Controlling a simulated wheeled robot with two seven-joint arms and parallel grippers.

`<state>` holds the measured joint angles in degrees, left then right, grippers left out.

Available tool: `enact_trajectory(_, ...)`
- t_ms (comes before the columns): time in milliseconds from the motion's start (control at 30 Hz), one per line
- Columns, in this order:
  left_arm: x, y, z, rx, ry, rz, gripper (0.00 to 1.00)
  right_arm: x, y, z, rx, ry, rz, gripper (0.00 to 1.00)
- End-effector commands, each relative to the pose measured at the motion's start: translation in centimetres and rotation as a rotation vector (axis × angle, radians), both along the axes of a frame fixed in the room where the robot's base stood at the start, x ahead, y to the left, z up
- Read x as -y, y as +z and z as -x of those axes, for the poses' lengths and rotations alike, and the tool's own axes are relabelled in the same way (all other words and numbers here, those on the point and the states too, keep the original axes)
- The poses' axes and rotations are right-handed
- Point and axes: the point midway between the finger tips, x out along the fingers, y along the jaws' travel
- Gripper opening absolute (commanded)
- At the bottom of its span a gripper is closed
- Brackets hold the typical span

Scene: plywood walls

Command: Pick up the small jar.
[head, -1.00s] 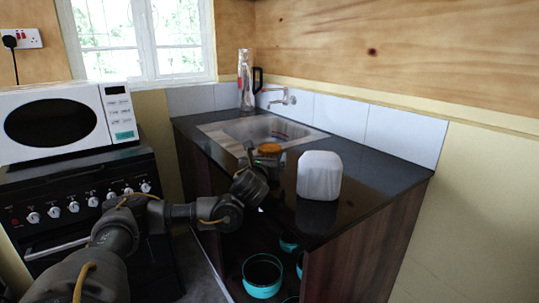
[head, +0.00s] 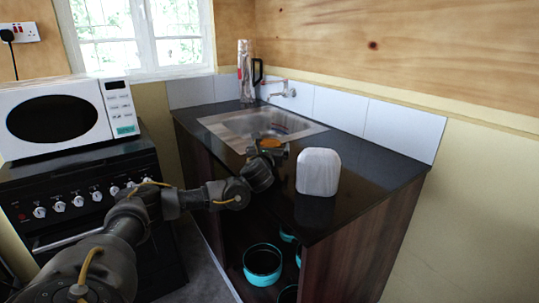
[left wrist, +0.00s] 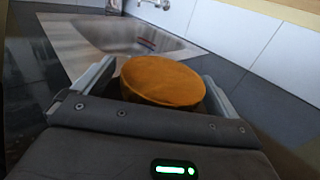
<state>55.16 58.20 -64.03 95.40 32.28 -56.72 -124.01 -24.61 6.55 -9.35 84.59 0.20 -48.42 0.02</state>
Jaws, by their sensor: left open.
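The small jar (head: 271,144) stands on the dark counter near the sink's front edge; mostly its orange-brown lid shows in the head view. In the left wrist view the round lid of the small jar (left wrist: 163,82) fills the space between the fingers. My left gripper (head: 266,151) is open at the jar, with one finger on each side of it. In the left wrist view a dark gap shows by the right finger; whether either finger touches is unclear. The jar's lower body is hidden by my gripper. My right gripper is not in view.
A white rounded box-like object (head: 318,172) stands on the counter just right of my gripper. The steel sink (head: 228,133) lies behind, with a tap (head: 288,90) and a tall bottle (head: 244,70). Teal pots (head: 262,266) sit below. A microwave (head: 60,118) stands at the left.

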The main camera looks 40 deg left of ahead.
Motion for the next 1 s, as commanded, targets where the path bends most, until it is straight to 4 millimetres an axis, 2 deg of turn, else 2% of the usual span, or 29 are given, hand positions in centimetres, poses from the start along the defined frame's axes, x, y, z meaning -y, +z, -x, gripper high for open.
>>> enact_trajectory(233, -0.03, 0.01, -0.08, 0.000, 0.000, 0.001, 0.96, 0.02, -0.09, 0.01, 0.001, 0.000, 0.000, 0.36)
enact_trajectory(633, -0.06, 0.03, -0.06, 0.001, 0.000, 0.000, 0.45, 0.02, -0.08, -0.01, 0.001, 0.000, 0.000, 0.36)
enact_trajectory(1000, -0.08, 0.77, -0.07, 0.004, 0.001, 0.001, 0.44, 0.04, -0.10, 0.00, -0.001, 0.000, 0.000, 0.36)
